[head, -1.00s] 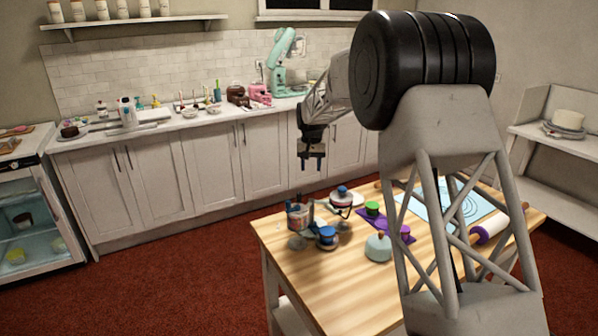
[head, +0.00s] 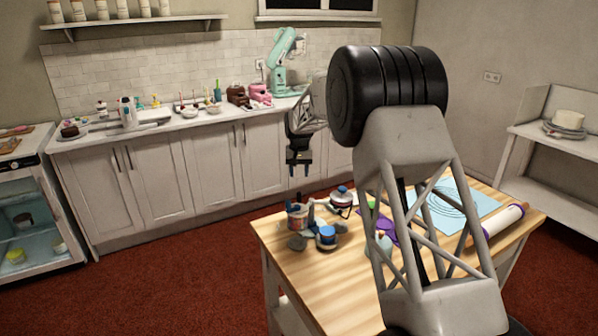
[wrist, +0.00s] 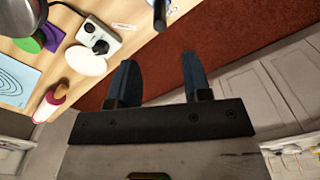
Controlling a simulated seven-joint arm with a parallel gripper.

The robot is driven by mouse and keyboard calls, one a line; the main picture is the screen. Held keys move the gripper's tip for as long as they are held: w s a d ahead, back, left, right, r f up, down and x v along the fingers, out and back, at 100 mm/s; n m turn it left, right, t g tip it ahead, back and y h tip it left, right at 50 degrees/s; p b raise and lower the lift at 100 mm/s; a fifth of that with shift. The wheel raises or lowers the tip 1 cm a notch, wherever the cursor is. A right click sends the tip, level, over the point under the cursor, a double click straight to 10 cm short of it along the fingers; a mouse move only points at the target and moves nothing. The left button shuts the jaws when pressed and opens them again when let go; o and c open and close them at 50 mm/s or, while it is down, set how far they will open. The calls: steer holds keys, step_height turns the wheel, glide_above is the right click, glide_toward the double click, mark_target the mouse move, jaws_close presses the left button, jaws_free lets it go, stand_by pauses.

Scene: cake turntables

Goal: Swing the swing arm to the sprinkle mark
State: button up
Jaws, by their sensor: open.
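A small grey device with round blue-topped parts (head: 326,236) stands at the left end of the wooden table in the head view. I cannot make out its swing arm or the sprinkle mark for certain at this size. In the wrist view a pale block with a black knob (wrist: 97,43) and a dark upright rod (wrist: 160,14) show near the table edge. My gripper (head: 299,172) is open and empty, above and behind the table's left end. In the wrist view its two blue fingers (wrist: 158,75) are apart over the floor, with nothing between them.
The wooden table (head: 290,268) also bears a light blue mat (head: 480,204), a purple mat (wrist: 28,43) and a rolling pin (head: 503,220). My arm hides part of the tabletop. The counter (head: 170,125) runs behind, with red floor between.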

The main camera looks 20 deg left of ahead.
mark_target(300, 193)
steer(key=shift+f, duration=4.6)
steer(key=c, duration=0.7)
steer(key=shift+w+d, duration=0.1)
steer(key=shift+d, duration=0.1)
steer(key=shift+w+d+f, duration=0.1)
steer(key=shift+w+d, duration=0.65)
steer(key=shift+d, duration=0.3)
steer(key=shift+d, duration=0.1)
steer(key=shift+w+d, duration=0.2)
steer(key=shift+d, duration=0.45)
steer(key=shift+w+d, duration=0.2)
steer(key=shift+d, duration=0.4)
